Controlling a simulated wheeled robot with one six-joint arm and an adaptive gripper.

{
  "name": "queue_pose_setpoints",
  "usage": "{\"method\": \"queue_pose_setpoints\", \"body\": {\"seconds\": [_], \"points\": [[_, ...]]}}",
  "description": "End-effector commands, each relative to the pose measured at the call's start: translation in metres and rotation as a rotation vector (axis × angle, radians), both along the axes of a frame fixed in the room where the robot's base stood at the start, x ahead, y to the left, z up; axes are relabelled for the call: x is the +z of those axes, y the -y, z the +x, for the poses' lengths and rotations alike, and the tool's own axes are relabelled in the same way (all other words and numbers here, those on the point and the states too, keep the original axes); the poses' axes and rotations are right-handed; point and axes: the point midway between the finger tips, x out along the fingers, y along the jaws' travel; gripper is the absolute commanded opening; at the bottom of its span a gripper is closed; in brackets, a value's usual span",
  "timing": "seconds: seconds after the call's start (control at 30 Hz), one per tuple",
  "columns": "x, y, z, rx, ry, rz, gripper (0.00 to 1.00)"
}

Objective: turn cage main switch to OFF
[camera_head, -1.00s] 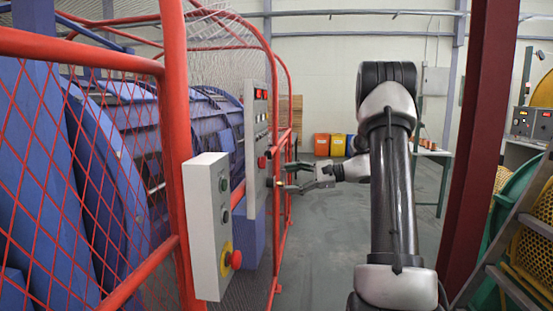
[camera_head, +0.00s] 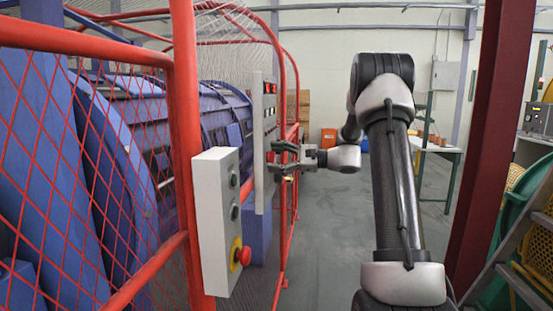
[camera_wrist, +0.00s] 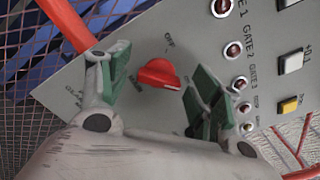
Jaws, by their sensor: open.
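The red rotary switch (camera_wrist: 158,73) sits on the grey control panel (camera_wrist: 185,30) in the wrist view. An OFF label stands just above it; the lettering to its lower left is partly covered by my finger. The knob's bar lies roughly across the picture; I cannot tell which label it points to. My gripper (camera_wrist: 162,84) is open, with one green-padded finger on each side of the knob and visible gaps to both.
A nearer grey box (camera_head: 212,220) with a red emergency button (camera_head: 242,256) stands on the red cage frame (camera_head: 184,130). A dark red column (camera_head: 487,140) and a ladder are to the right. Grey floor is open beyond the arm. Indicator lamps (camera_wrist: 233,50) and square buttons are right of the switch.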

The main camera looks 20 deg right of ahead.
Motion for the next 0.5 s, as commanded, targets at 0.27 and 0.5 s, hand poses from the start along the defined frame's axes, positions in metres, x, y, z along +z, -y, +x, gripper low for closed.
{"method": "queue_pose_setpoints", "body": {"seconds": [0.27, 0.5], "points": [[-0.0001, 0.0001, -0.0002, 0.000, 0.000, 0.000, 0.28], [-0.0001, 0.0002, -0.0003, 0.001, 0.003, -0.003, 0.18]]}}
